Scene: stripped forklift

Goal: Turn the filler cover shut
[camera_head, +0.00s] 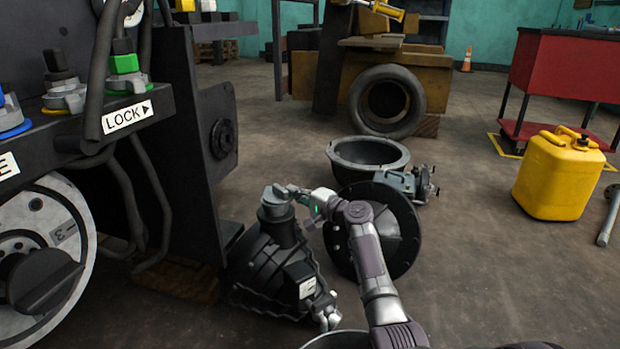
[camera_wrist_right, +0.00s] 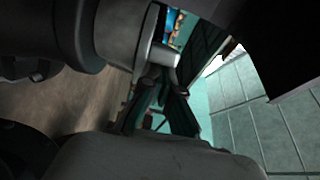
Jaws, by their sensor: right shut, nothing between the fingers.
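The filler cover (camera_head: 277,193) is a small grey piece at the top of the short neck of a dark ribbed housing (camera_head: 275,262) standing on the floor. I cannot tell from here how far the cover is turned over the opening. My right gripper (camera_head: 293,190) is shut and empty, with its tips right beside the cover's right side; whether they touch is too small to tell. In the right wrist view the dark fingers (camera_wrist_right: 160,95) show close to a dark round part at the upper left. My left gripper is not in view.
A black round plate (camera_head: 405,240) leans beside the housing, under my right arm. A grey bowl-shaped casing (camera_head: 368,157) lies behind it. The dark forklift frame (camera_head: 205,150) stands close on the left. A yellow can (camera_head: 558,178) stands right, with open floor before it.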

